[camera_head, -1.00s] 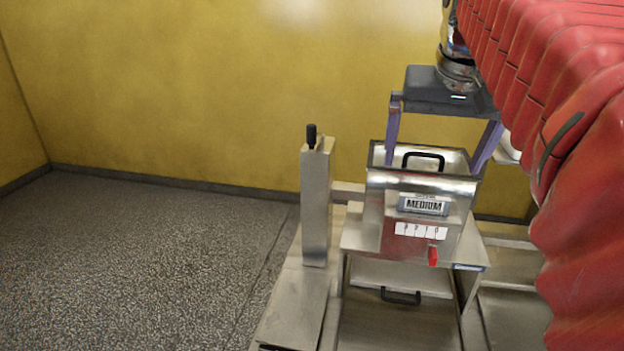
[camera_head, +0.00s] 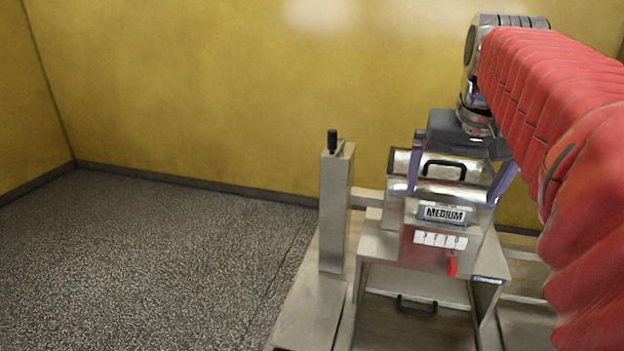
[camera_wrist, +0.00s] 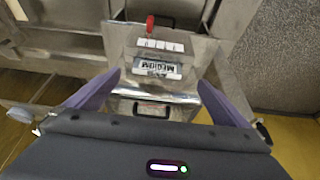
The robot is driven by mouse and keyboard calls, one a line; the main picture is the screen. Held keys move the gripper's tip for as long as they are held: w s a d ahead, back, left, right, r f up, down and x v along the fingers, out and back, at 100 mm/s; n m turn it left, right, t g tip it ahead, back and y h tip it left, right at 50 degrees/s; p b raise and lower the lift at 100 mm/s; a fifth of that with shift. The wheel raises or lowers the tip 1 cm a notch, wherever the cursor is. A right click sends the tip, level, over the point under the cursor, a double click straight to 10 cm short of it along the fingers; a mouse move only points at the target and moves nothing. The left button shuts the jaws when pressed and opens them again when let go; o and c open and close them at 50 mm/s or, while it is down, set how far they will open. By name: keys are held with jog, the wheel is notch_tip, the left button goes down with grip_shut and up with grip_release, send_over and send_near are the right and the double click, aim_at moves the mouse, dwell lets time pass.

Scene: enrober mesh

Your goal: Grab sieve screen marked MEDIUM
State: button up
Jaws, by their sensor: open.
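The sieve screen marked MEDIUM (camera_head: 441,214) is a shiny steel piece with a black handle (camera_head: 445,168) on top, seated in the steel machine. Its label shows upside down in the wrist view (camera_wrist: 157,69), with the handle (camera_wrist: 150,109) below it. My gripper (camera_head: 457,188) is open and above the screen, pointing down, with one purple finger toward each side of it. In the wrist view my gripper's fingers (camera_wrist: 158,80) straddle the handle with clear space around it. I cannot tell whether the fingers touch the steel sides.
A steel post with a black knob (camera_head: 335,205) stands left of the screen. A red switch (camera_head: 452,266) and white tags (camera_head: 440,239) sit on the machine's front. A lower black handle (camera_head: 417,306) shows beneath. The speckled floor (camera_head: 150,260) at left is clear.

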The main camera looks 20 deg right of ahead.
aim_at(447, 207)
jog(key=shift+x, duration=0.95)
jog(key=shift+d+x, duration=0.2)
jog(key=shift+x, duration=1.1)
jog(key=shift+d+x, duration=0.2)
jog(key=shift+x, duration=1.1)
jog(key=shift+r, duration=0.1)
jog(key=shift+c, duration=0.6)
jog(key=c, duration=1.4)
